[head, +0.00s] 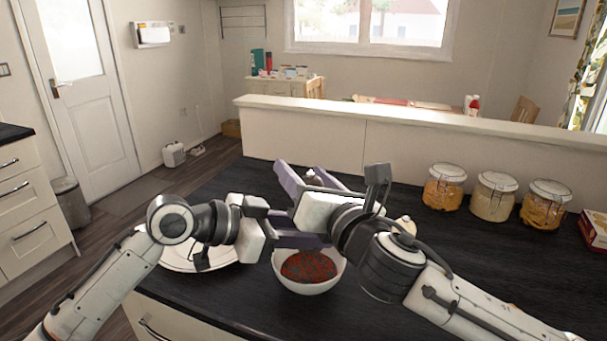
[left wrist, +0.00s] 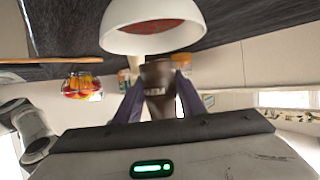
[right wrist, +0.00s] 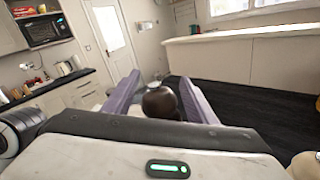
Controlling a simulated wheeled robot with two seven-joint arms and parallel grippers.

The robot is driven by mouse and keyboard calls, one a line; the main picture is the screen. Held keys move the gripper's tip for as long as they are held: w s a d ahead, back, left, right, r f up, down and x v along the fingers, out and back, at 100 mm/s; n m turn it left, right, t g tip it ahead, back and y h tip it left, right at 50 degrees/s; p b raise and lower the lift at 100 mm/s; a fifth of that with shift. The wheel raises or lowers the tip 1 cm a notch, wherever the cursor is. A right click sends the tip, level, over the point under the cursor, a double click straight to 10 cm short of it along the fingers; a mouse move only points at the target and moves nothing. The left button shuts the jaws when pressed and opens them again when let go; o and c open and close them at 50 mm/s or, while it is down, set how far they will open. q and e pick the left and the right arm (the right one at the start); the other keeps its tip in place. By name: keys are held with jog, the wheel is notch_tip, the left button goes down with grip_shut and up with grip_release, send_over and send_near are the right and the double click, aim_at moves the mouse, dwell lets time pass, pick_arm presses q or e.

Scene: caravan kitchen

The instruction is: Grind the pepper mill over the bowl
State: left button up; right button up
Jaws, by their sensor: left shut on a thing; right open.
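The pepper mill is dark brown; its knob (head: 313,178) shows behind my right gripper in the head view. In the left wrist view, the mill (left wrist: 157,78) stands between the purple fingers of my left gripper (left wrist: 153,92), which is shut on it. In the right wrist view, the mill's round dark top (right wrist: 160,102) is between the spread fingers of my right gripper (right wrist: 162,88), which is open around it. The white bowl (head: 310,288) holds red and dark food and sits in front of the grippers. The mill's lower part is hidden in the head view.
A white plate (head: 180,264) lies on the dark counter under my left arm. Three glass jars (head: 443,188) stand at the right, with a red box (head: 594,230) at the edge. A low white partition (head: 400,137) runs behind the counter. Counter between partition and grippers looks clear.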

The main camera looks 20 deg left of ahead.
jog(key=shift+w, duration=0.1)
jog(key=shift+c, duration=0.6)
jog(key=c, duration=1)
jog(key=shift+o, duration=0.2)
jog(key=shift+w+d+m+t+h, duration=0.1)
jog(key=shift+d+m+t+h, duration=0.1)
jog(key=shift+m+t+h, duration=0.6)
jog(key=shift+w+d+m+t+h, duration=0.2)
jog(key=shift+m+t+h, duration=0.25)
jog(key=shift+m+h, duration=0.65)
jog(key=shift+w+d+m+t+h, duration=0.15)
jog(key=shift+m+t+h, duration=0.5)
jog(key=shift+h, duration=0.65)
jog(key=shift+s, duration=0.1)
jog(key=o, duration=1.1)
jog(key=v, duration=1.2)
